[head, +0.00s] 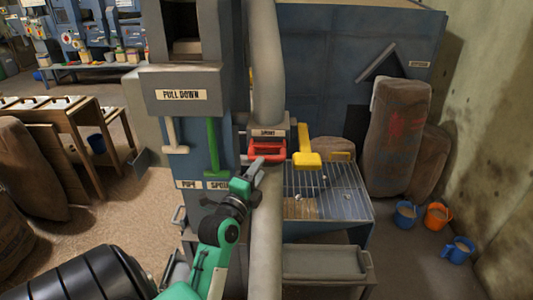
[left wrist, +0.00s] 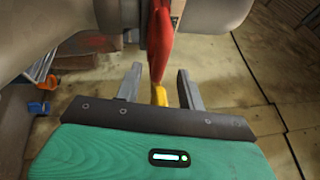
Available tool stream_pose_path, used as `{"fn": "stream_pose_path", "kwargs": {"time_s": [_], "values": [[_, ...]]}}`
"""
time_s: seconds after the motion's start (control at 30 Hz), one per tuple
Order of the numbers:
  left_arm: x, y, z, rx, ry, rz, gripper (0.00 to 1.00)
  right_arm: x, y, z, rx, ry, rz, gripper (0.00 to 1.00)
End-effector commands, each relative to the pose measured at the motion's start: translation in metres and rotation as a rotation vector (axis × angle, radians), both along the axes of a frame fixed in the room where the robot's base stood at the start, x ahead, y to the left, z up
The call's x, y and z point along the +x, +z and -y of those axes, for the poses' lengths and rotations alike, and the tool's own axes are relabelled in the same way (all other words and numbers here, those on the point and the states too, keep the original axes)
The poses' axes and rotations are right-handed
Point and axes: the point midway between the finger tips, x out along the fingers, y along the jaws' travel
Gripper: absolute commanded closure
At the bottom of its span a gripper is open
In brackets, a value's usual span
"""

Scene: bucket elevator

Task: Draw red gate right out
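The red gate (head: 267,150) sits at the spout below a small label on the grey pipe; its red handle sticks out at the front. My left gripper (head: 258,168) is just in front of and below it in the head view. In the left wrist view the red gate (left wrist: 160,45) hangs down toward the gap between my left fingers (left wrist: 160,85). The fingers are apart, with space on both sides of the red part. I cannot tell whether its edge is fully between them. My right gripper is not in view.
A yellow lever (head: 308,159) is right of the gate, above a metal grate (head: 325,190). A green lever (head: 212,145) and a pale lever (head: 172,135) hang at the left under a "PULL DOWN" sign (head: 181,95). Grey pipe (head: 266,65) runs above. Buckets (head: 436,216) and sacks (head: 398,135) stand right.

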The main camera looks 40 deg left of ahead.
Motion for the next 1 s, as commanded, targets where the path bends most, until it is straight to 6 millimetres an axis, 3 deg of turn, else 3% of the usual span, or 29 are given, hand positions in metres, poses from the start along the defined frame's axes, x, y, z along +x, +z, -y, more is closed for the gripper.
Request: {"fn": "stream_pose_path", "kwargs": {"time_s": [0.1, 0.3, 0.77, 0.97, 1.0], "values": [[0.020, 0.007, -0.006, -0.003, 0.000, 0.001, 0.60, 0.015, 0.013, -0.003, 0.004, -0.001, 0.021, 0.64], [0.043, 0.009, -0.014, -0.002, 0.001, 0.000, 0.60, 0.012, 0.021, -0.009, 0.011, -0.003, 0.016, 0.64], [0.053, 0.009, -0.017, 0.000, 0.000, -0.001, 0.60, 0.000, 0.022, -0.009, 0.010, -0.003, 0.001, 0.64], [0.053, 0.009, -0.017, 0.000, 0.000, -0.001, 0.98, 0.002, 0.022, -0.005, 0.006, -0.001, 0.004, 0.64], [0.053, 0.009, -0.017, 0.000, 0.000, -0.001, 1.00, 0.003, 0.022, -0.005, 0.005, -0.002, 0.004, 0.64]]}}
